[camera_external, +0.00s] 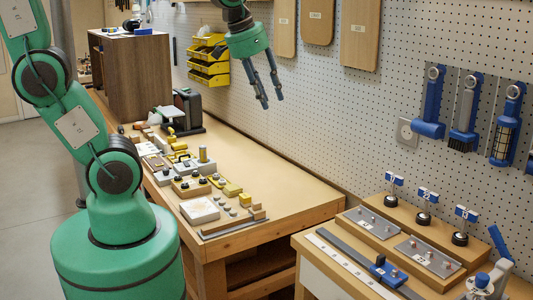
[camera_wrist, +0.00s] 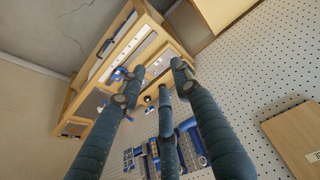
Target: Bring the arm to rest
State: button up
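My gripper (camera_external: 268,96) hangs in the air above the far side of the wooden workbench (camera_external: 290,180), in front of the pegboard wall. Its dark blue fingers point down and stand apart with nothing between them. In the wrist view the fingers of my gripper (camera_wrist: 150,88) are spread, and the space between them is empty. They touch nothing in either view. My green arm rises at the left of the external view and part of it runs out of the top of the picture.
Several small blocks and parts, including a white block (camera_external: 200,211), lie along the bench's left side. A brown cabinet (camera_external: 135,75) and yellow bins (camera_external: 208,72) stand behind. A second bench with fixtures (camera_external: 372,222) is at right. Blue tools (camera_external: 465,125) hang on the pegboard (camera_external: 310,100).

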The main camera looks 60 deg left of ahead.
jog(key=s+a+t+b, duration=0.1)
jog(key=s+a, duration=0.5)
jog(key=s, duration=0.4)
jog(key=shift+s+a+f+n+y, duration=0.2)
jog(key=shift+s+f+n+y, duration=0.15)
jog(key=shift+f, duration=0.1)
jog(key=shift+c, duration=0.4)
dwell(0.5)
